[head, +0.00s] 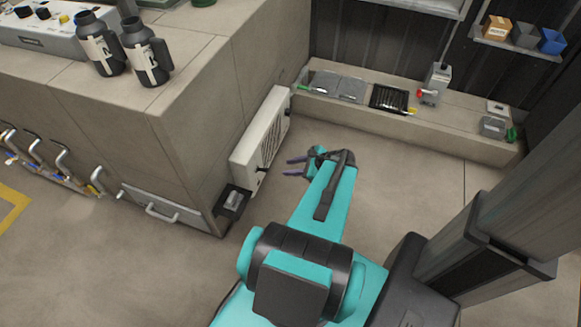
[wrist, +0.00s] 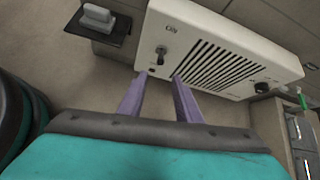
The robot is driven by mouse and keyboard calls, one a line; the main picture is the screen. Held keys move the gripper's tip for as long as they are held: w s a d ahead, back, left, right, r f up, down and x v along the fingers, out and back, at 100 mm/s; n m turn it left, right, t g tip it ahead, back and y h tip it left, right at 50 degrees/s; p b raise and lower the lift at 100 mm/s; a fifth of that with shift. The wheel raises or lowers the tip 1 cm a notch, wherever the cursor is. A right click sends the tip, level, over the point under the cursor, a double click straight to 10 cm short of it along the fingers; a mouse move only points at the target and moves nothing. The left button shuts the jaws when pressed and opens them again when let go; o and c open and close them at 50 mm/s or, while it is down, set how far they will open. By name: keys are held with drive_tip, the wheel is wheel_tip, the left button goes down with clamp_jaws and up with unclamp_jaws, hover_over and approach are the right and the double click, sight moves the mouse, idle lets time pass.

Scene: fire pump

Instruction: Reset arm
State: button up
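My gripper (head: 291,167) is at the end of my teal arm, low over the floor in front of the white vented unit (head: 262,139). In the wrist view, my gripper's (wrist: 159,76) two purple fingers are apart with nothing between them. Their tips point at the white unit (wrist: 215,52), near a small switch on its left part. I cannot tell whether the tips touch it.
Two dark flasks (head: 146,52) stand on the counter (head: 185,75) at left. A low bench (head: 455,135) with trays and a grey box with a red knob (head: 434,84) runs along the back.

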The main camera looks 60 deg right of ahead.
idle(0.3)
drive_tip(key=w+a+f+n+g+y+p, duration=0.1)
drive_tip(key=w+a+n+g+y+p, duration=0.2)
drive_tip(key=a, duration=0.6)
drive_tip(key=w+a+n+g+p, duration=0.1)
drive_tip(key=a+n+g, duration=0.1)
drive_tip(key=a+n, duration=0.5)
drive_tip(key=w+a+f+n+g+y+p, duration=0.1)
drive_tip(key=w+a+n+g+y+p, duration=0.15)
drive_tip(key=a, duration=0.75)
drive_tip(key=s+a+r+n+g+h+p, duration=0.1)
drive_tip(key=s+a+n+g+h+p, duration=0.2)
drive_tip(key=a+n, duration=0.5)
drive_tip(key=s+a+r+n+g+h+p, duration=0.2)
drive_tip(key=s+a+n+g+h+p, duration=0.2)
drive_tip(key=s+a+n, duration=0.4)
drive_tip(key=shift+a+r+n+g+p, duration=0.25)
drive_tip(key=shift+n+g, duration=0.2)
drive_tip(key=shift+n, duration=1)
drive_tip(key=shift+s, duration=0.1)
